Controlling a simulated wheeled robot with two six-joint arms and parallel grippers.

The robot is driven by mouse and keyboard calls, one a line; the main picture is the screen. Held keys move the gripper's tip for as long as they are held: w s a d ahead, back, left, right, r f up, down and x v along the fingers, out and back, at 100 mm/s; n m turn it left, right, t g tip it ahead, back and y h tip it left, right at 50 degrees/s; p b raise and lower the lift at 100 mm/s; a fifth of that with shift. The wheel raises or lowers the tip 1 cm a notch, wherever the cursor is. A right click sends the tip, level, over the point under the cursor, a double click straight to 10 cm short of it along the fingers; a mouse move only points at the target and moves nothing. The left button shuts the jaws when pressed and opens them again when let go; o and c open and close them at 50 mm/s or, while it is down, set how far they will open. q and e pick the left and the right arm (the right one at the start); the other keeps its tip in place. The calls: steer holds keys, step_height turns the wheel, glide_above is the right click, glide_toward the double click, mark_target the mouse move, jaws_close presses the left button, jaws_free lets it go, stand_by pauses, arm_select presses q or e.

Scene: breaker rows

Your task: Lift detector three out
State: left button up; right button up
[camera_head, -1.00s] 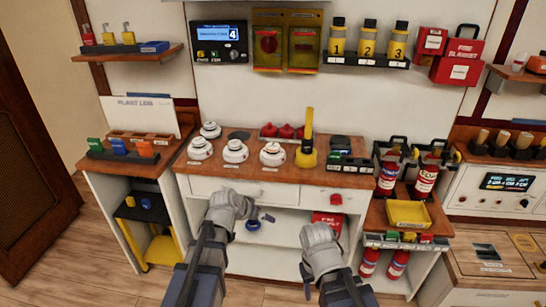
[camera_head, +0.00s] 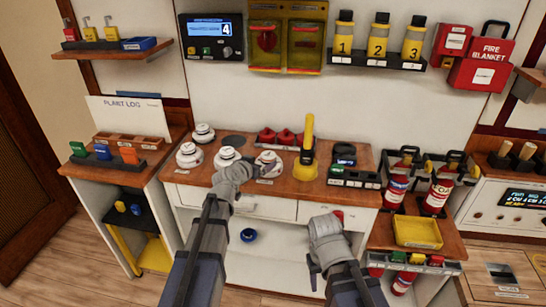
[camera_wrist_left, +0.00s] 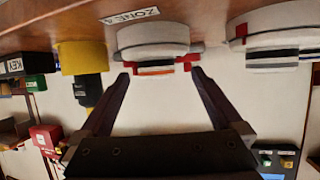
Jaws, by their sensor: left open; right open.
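Several white round detectors stand on the wooden bench top (camera_head: 310,187). The rightmost front detector (camera_head: 268,158) is beside the yellow upright tool (camera_head: 307,150); others are the front middle detector (camera_head: 227,155), the front left detector (camera_head: 189,155) and the back detector (camera_head: 203,133). My left gripper (camera_head: 258,182) is open at the bench's front edge, near the rightmost front detector. In the left wrist view that detector (camera_wrist_left: 153,40) appears upside down between the open fingertips, just beyond them. The detectors' numbers are not clearly readable. My right gripper (camera_head: 314,274) is open and low in front of the bench.
An empty dark round base (camera_head: 235,139) lies behind the detectors. Red domed items (camera_head: 285,137) stand at the back. Fire extinguishers (camera_head: 397,180) and a yellow tray (camera_head: 417,232) are at the right. A blue item (camera_head: 249,235) sits on the shelf below.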

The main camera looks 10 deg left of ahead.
mark_target(264, 158)
arm_select(q)
steer(key=shift+w+r, duration=0.1)
steer(key=shift+w, duration=0.35)
steer(key=shift+b+x, duration=0.5)
steer(key=shift+x, duration=0.8)
steer(key=shift+w+d, duration=0.2)
steer(key=shift+w, duration=0.1)
steer(key=x, duration=0.1)
steer(key=b+x, duration=0.1)
steer(key=x, duration=0.2)
steer(key=shift+w+d+r, duration=0.1)
steer(key=shift+w+d, duration=0.25)
steer(key=shift+w, duration=0.05)
steer(key=shift+s+r, duration=0.1)
arm_select(e)
steer(key=shift+w+d+f, duration=0.1)
steer(key=shift+w+f, duration=0.1)
steer(key=shift+f, duration=0.35)
steer(key=shift+w+f, duration=0.2)
steer(key=shift+f, duration=0.35)
arm_select(q)
steer(key=shift+s, duration=0.1)
steer(key=c, duration=1.5)
